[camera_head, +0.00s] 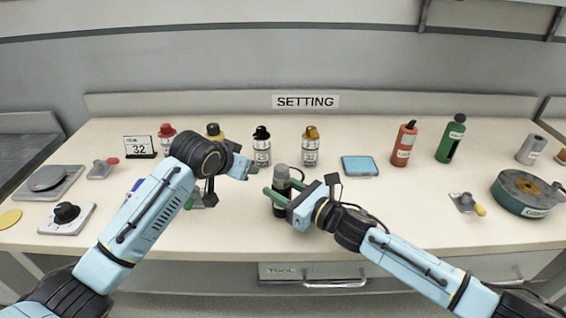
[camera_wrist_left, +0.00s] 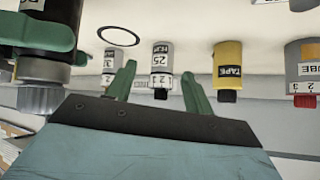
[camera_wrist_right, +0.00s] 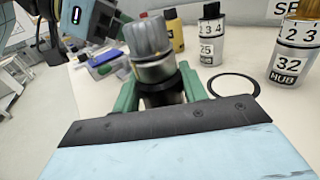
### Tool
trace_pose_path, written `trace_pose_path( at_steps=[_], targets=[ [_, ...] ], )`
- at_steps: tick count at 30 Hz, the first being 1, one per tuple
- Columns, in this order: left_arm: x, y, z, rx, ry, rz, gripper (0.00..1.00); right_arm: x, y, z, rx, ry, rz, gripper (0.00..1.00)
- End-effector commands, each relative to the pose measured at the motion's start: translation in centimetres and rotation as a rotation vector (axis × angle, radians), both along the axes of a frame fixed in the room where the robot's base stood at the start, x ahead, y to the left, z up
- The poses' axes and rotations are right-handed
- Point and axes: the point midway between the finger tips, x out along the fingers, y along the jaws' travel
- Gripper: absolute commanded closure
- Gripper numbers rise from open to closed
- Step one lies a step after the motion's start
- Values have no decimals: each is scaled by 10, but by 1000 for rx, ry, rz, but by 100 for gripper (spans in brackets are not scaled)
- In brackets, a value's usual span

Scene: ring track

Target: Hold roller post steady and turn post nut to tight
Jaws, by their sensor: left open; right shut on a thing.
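The roller post (camera_head: 280,190) is a dark upright cylinder near the front middle of the table. Its post nut (camera_head: 281,170) is a grey ribbed cap on top, large in the right wrist view (camera_wrist_right: 148,38). My right gripper (camera_head: 278,194) is shut on the dark body below the nut, its green fingers on both sides. My left gripper (camera_head: 254,170) is open and empty, to the left of the nut and apart from it. In the left wrist view its green fingers (camera_wrist_left: 158,85) are spread, and the post nut (camera_wrist_left: 42,82) shows at the left edge.
Labelled bottles (camera_head: 261,150) stand at the back under a SETTING sign (camera_head: 305,102). A thin dark ring (camera_wrist_right: 235,85) lies near the post. A blue pad (camera_head: 360,166) and a green round container (camera_head: 522,193) are to the right. A dial box (camera_head: 67,217) is at left.

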Motion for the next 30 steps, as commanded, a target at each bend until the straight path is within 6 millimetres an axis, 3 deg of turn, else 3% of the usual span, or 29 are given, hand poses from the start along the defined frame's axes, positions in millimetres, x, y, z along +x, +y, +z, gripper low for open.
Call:
trace_pose_path(
  at_steps=[11,18,24,30],
  targets=[
    [-42,-21,14,961,-562,-553,48,0,0,-2,-2,3,-1,87],
    [-97,-55,28,1568,-898,-844,48,-1,0,-2,-2,3,-1,87],
    [-125,-68,28,2096,-930,-978,48,-1,0,-2,-2,4,0,87],
    [-146,-74,31,2463,-900,-1030,48,0,0,-2,-2,3,-1,87]
  ],
)
